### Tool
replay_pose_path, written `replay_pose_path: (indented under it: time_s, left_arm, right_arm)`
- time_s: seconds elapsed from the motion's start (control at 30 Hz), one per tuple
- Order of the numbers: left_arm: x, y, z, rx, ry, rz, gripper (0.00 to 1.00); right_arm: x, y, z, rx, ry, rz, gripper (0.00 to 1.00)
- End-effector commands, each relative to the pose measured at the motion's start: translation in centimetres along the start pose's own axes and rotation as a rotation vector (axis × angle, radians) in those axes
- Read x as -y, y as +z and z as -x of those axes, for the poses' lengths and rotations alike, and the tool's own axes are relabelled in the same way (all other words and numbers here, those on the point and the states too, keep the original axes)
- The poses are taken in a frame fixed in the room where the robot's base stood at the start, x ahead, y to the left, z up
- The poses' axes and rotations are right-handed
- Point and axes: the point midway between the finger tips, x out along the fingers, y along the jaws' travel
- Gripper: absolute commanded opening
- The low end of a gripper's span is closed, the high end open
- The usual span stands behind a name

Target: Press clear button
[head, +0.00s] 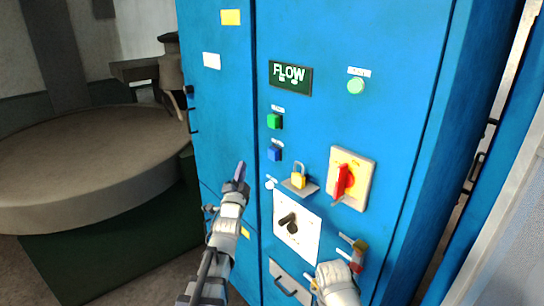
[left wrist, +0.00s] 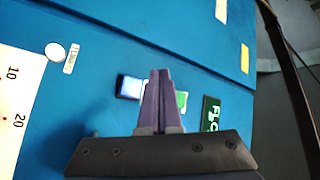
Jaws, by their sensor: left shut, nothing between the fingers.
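A blue cabinet front (head: 330,35) carries a column of buttons under a green FLOW display (head: 290,77). A green button (head: 274,121) is above a blue button (head: 274,154), with a round white button (head: 269,185) lower down. Their small labels are too blurred to read surely, so I cannot tell which is clear. My left gripper (head: 240,170) is shut and empty, left of the buttons. In the left wrist view, its fingertips (left wrist: 160,73) overlap the view between the blue button (left wrist: 130,87) and green button (left wrist: 182,101); contact cannot be told. The white button (left wrist: 55,52) is apart.
A yellow padlock (head: 298,179), a red rotary switch (head: 343,182) and a white plate with a black knob (head: 304,240) lie right of and below the buttons. My right arm's end (head: 338,285) is low right, its fingers unclear. A round table (head: 90,165) stands left.

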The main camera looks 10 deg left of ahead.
Motion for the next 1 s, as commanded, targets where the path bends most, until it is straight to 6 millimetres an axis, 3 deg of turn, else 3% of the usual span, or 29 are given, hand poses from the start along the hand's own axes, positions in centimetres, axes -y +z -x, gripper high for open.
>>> replay_pose_path:
  time_s: [0.33,1.0]
  left_arm:
    - [-0.5,-0.4,-0.6,-0.001,0.003,0.003,0.00]
    - [-4.3,-4.2,-5.8,0.000,0.004,0.003,0.00]
  right_arm:
    - [0.0,0.0,0.0,0.000,0.000,0.000,0.46]
    - [0.0,0.0,0.0,0.000,0.000,0.000,0.46]
